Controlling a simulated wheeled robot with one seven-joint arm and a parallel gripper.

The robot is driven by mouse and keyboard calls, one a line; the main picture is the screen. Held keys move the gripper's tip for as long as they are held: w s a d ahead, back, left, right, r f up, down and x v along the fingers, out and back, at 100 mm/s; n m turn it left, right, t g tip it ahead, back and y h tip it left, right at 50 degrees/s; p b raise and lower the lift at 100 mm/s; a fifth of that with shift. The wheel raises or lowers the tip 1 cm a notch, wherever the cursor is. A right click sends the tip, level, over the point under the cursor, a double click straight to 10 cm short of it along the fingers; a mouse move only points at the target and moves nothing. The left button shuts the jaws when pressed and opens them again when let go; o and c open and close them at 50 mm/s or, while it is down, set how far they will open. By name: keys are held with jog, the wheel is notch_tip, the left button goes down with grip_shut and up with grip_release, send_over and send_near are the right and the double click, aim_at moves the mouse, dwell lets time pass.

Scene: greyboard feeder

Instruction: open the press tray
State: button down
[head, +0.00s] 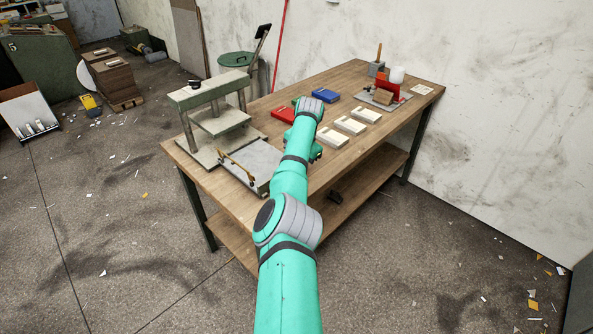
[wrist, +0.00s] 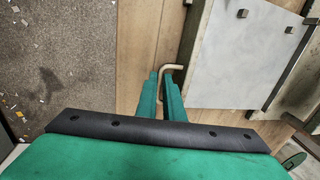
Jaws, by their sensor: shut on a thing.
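The press tray is a flat grey plate (head: 262,158) drawn out in front of the press (head: 212,122) on the wooden table. In the wrist view the tray (wrist: 235,55) fills the upper right, with small dark blocks on it. A pale brass bent handle (wrist: 172,67) stands at its left edge. My gripper (wrist: 161,75) has its two green fingers shut on this handle near the fingertips.
The wooden table (head: 345,85) also carries a red tray (head: 284,114), a blue tray (head: 326,95), several cream trays (head: 350,125) and a red device (head: 386,90) at the far end. Floor left of the table is open, with scattered scraps.

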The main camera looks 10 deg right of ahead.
jog(key=c, duration=1.9)
grip_release()
jog(key=shift+a, duration=0.15)
notch_tip(320, 180, up, 11)
jog(key=s+d, duration=0.1)
jog(key=shift+s+f, duration=0.2)
jog(key=shift+s, duration=0.05)
jog(key=shift+d, duration=0.2)
